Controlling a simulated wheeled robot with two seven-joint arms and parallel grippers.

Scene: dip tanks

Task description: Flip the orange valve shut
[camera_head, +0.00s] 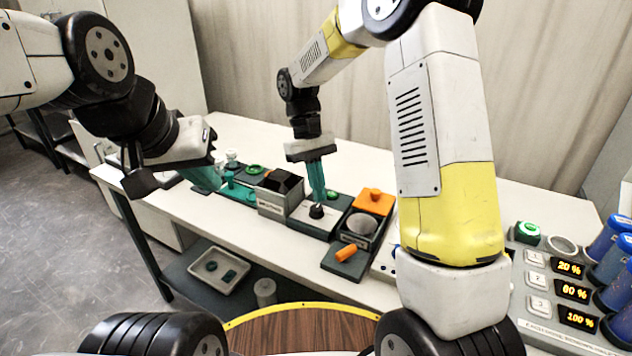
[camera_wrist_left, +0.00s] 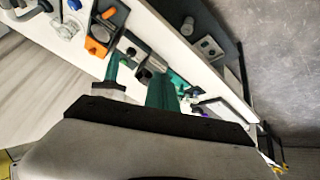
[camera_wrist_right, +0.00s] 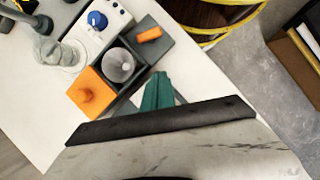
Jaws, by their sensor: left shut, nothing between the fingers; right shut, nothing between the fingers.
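A short orange handle (camera_head: 346,253), which appears to be the valve lever, lies on a dark plate at the bench's front edge. It also shows in the right wrist view (camera_wrist_right: 149,34) and at the top of the left wrist view (camera_wrist_left: 109,12). My right gripper (camera_head: 317,198) is shut and empty, pointing down over a dark tray left of the handle and apart from it. Its teal fingers show in the right wrist view (camera_wrist_right: 158,92). My left gripper (camera_head: 207,180) is shut and empty, farther left over the bench near teal and green fittings.
An orange knobbed lid (camera_head: 374,198) and a round grey piece (camera_head: 361,224) stand behind the handle. A grey box (camera_head: 280,197) stands between my grippers. A panel with percent displays (camera_head: 572,292) and blue containers is at right.

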